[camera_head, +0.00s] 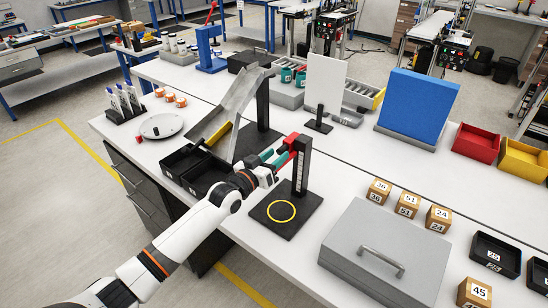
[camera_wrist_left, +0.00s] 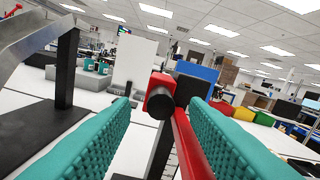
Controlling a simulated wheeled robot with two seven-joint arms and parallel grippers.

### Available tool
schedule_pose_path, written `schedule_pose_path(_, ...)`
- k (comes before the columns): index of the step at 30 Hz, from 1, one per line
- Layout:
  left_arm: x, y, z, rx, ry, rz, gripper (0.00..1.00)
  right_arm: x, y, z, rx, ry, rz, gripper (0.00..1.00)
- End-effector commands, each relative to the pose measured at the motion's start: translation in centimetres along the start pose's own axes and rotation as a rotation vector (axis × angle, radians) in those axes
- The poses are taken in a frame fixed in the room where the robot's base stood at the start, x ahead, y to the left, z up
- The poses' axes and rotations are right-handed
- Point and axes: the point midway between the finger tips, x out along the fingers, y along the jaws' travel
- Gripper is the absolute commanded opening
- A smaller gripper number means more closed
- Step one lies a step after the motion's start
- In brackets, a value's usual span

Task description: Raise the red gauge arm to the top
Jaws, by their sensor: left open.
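The red gauge arm (camera_head: 288,143) is on a black upright post (camera_head: 303,170) with a white scale, standing on a black base (camera_head: 286,214) with a yellow ring. In the left wrist view the red arm (camera_wrist_left: 188,148) runs from a red block with a black knob (camera_wrist_left: 160,103) down toward the camera. My left gripper (camera_head: 272,159) is open at the post, its teal fingers pointing at it. In the wrist view (camera_wrist_left: 163,120) the red arm shows between the fingers, nearer the right one; contact cannot be told. My right gripper is not in view.
A sloped metal chute (camera_head: 234,105) and black trays (camera_head: 190,165) are left of the post. A grey case (camera_head: 385,255) and numbered wooden blocks (camera_head: 409,204) are to the right. A white panel (camera_head: 325,82) and a blue panel (camera_head: 418,103) stand behind.

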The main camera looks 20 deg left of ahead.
Motion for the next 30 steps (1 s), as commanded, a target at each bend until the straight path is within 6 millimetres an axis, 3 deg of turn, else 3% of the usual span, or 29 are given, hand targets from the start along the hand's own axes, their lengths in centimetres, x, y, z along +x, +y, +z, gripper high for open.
schedule_pose_path(8, -2.0, 0.1, -0.3, -0.001, 0.003, 0.0, 0.41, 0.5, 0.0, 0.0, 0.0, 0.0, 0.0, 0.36)
schedule_pose_path(21, -10.5, 0.1, -0.3, 0.0, 0.002, 0.001, 0.41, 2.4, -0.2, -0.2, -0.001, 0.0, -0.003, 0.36)
schedule_pose_path(30, -12.0, 0.0, 0.0, 0.0, 0.0, 0.0, 0.41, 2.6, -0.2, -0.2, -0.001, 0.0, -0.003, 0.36)
